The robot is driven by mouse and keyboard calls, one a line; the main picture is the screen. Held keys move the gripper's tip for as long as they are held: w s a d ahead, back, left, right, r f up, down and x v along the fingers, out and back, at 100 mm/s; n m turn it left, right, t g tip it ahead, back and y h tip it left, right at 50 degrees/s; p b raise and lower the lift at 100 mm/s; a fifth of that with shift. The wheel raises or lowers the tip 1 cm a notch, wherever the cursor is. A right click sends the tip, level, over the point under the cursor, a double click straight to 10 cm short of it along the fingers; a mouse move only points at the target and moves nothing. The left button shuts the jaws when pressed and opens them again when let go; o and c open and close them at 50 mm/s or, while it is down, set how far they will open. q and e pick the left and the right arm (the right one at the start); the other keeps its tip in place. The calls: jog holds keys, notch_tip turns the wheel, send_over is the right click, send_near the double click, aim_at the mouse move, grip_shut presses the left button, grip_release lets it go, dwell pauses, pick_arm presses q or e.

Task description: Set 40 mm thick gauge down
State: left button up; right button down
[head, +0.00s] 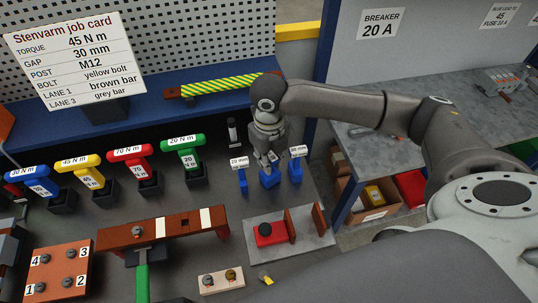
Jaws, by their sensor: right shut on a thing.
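My right gripper (268,164) points down at the back of the bench, between two labelled blue gauges. It is shut on a blue gauge (269,180), whose lower part shows just below the fingers. Its label is hidden by the gripper. I cannot tell whether its base touches the bench. The gauge on the left (242,181) reads 20 mm. The label of the gauge on the right (296,170) is too small to read surely. Both stand upright, close beside the gripper. My left gripper is not in view.
A grey plate (312,248) with a red block and brown uprights lies in front of the gauges. Torque tools in red (148,176), green (187,156), yellow and blue stand to the left. A brown bar (177,233) lies near the front. A striped bar (221,87) lies behind.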

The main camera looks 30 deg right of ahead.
jog(key=shift+f, duration=0.2)
jog(key=c, duration=1.4)
grip_release()
jog(key=shift+o, duration=0.2)
jog(key=shift+r, duration=0.1)
notch_tip(320, 180, up, 11)
jog(key=b, duration=0.2)
jog(key=shift+w+a+b, duration=0.1)
jog(key=shift+b, duration=0.2)
jog(key=shift+r, duration=0.6)
